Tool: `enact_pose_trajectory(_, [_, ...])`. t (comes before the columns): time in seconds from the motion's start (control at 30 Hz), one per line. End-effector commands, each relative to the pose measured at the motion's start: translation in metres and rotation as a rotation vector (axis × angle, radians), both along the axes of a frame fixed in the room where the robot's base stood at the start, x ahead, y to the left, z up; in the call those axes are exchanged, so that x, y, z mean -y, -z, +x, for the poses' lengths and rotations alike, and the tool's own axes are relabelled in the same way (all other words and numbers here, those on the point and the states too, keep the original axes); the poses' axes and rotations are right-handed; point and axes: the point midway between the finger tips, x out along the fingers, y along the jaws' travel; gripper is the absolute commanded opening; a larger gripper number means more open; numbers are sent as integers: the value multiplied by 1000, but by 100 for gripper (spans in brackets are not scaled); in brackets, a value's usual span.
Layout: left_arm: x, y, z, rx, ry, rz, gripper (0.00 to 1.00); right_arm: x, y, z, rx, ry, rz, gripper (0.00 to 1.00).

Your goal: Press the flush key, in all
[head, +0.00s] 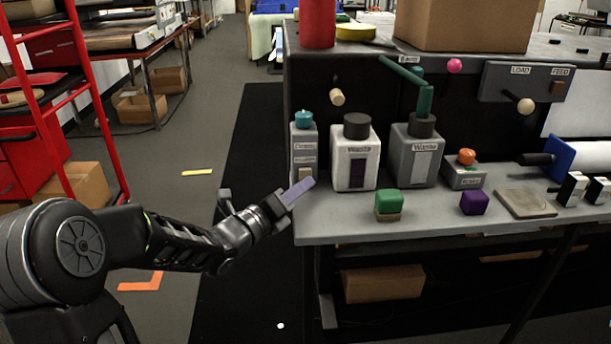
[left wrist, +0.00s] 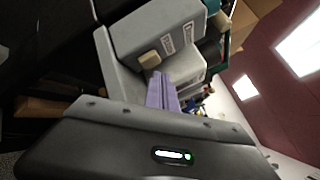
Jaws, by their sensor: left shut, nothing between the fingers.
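A slim grey unit (head: 304,145) with a teal cap stands at the left end of the grey shelf. A beige key (head: 305,174) sits low on its front, below small labels I cannot read surely. The key also shows in the left wrist view (left wrist: 149,58), just beyond the fingertips. My left gripper (head: 310,183) has lilac fingers, shut and empty, pointing up toward the key. In the left wrist view the fingers (left wrist: 161,80) end close to the key; I cannot tell whether they touch it. My right gripper is out of view.
Two capped bottles (head: 355,160) (head: 412,155) stand to the right of the unit. A small box with an orange knob (head: 466,157), a green block (head: 389,201) and a purple block (head: 474,203) are on the shelf (head: 340,229). A red rack stands at left.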

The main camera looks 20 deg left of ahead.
Motion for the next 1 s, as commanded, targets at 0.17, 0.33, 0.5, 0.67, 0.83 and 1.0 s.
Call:
enact_pose_trajectory(0.17, [0,0,0,0,0,0,0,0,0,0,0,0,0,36])
enact_pose_trajectory(0.33, [0,0,0,0,0,0,0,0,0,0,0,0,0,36])
enact_pose_trajectory(0.5, [0,0,0,0,0,0,0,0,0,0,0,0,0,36])
enact_pose_trajectory(0.67, [0,0,0,0,0,0,0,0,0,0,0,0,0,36])
enact_pose_trajectory(0.83, [-1,2,2,0,0,1,0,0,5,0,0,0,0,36])
enact_pose_trajectory(1.0, [-3,1,6,2,0,1,0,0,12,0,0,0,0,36])
